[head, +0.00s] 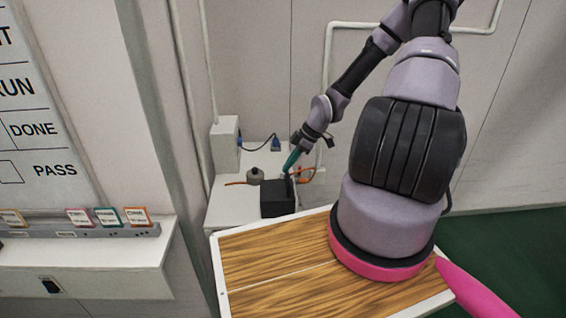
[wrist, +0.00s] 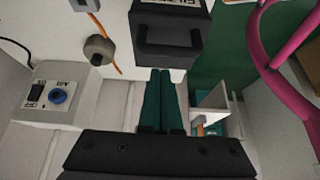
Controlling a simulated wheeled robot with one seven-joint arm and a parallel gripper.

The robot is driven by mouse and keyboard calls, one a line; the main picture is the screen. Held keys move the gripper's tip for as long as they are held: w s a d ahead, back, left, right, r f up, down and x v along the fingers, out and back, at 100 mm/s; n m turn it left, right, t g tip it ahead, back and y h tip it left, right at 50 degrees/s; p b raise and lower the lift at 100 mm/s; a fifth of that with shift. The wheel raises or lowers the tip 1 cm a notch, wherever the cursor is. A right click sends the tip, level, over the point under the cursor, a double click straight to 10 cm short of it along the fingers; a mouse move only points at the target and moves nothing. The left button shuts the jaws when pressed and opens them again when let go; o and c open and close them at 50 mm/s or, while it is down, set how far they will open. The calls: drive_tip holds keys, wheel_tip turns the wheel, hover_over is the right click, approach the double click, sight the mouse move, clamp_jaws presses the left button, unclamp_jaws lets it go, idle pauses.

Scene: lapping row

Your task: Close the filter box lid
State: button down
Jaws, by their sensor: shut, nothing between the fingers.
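The filter box (head: 278,201) is a small black box on a white bench in the head view. In the wrist view the black box (wrist: 170,22) is at the top centre, with a dark bar handle and a white label, partly cut off by the frame edge. I cannot tell clearly how far its lid is open. My gripper (head: 288,170) is above the back of the box in the head view. In the wrist view its teal fingers (wrist: 160,73) are together and empty, with their tips just short of the handle; I cannot tell if they touch it.
A grey round fitting (head: 255,174) on an orange hose is left of the box. A white control box (head: 225,145) stands behind; its blue knob (wrist: 58,96) shows in the wrist view. A wood-topped surface (head: 270,262) is in front. A white bracket (wrist: 212,103) is right of my fingers.

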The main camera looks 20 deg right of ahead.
drive_tip(key=shift+s+d+f+y, duration=0.15)
drive_tip(key=shift+d+f+y, duration=0.3)
drive_tip(key=shift+f+y, duration=0.15)
drive_tip(key=shift+s+d+f, duration=0.15)
drive_tip(key=shift+d+f, duration=0.4)
drive_tip(key=shift+f, duration=0.1)
drive_tip(key=shift+f, duration=0.1)
